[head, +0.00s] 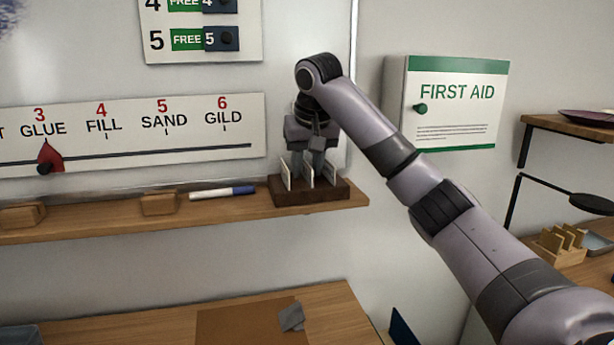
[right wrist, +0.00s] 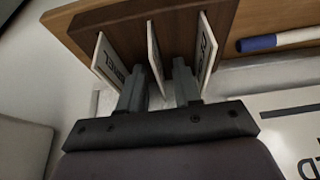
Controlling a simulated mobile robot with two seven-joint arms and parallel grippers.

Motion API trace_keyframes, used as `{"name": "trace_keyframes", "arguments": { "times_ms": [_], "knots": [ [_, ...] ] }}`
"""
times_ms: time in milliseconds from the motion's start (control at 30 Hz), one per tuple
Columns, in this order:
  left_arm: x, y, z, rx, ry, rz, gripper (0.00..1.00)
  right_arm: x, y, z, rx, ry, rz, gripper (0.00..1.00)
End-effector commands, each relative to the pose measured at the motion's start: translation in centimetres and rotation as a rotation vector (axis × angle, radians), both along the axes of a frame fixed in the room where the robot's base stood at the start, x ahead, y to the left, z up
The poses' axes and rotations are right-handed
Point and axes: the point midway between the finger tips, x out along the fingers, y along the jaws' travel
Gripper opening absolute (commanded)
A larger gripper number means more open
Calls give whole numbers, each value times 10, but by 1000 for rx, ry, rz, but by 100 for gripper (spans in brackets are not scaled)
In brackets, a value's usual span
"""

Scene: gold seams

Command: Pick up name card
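Three white name cards stand upright in a dark wooden holder (head: 318,196) at the right end of the wall shelf. They are the left card (right wrist: 110,62), the middle card (right wrist: 155,56) and the right card (right wrist: 206,54) in the right wrist view. The left and right ones show partly hidden dark lettering. My right gripper (head: 308,165) points down over the holder. In the right wrist view its two fingers (right wrist: 160,88) are apart, one on each side of the middle card. The left finger looks very near this card; I cannot tell whether it touches. My left gripper is not in view.
A blue-capped marker (head: 222,192) and a wooden block (head: 159,204) lie on the shelf (head: 100,220) left of the holder. A first aid cabinet (head: 455,104) hangs to the right. Below is a table (head: 170,325) with a brown mat and grey cloth (head: 291,317).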

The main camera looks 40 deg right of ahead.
Motion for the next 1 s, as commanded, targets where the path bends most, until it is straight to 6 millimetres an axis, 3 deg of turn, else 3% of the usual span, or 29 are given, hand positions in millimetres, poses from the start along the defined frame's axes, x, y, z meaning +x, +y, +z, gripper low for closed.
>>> {"name": "trace_keyframes", "arguments": {
  "times_ms": [167,267,300,767,1000],
  "knots": [
    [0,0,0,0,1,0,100,0,0,0,0,0,0,33],
    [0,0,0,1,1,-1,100,0,0,0,0,0,0,4],
    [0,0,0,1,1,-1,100,0,0,0,0,0,0,0],
    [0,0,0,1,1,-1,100,0,0,2,0,-1,0,0],
    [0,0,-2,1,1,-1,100,1,1,17,1,-4,0,0]
  ]
}}
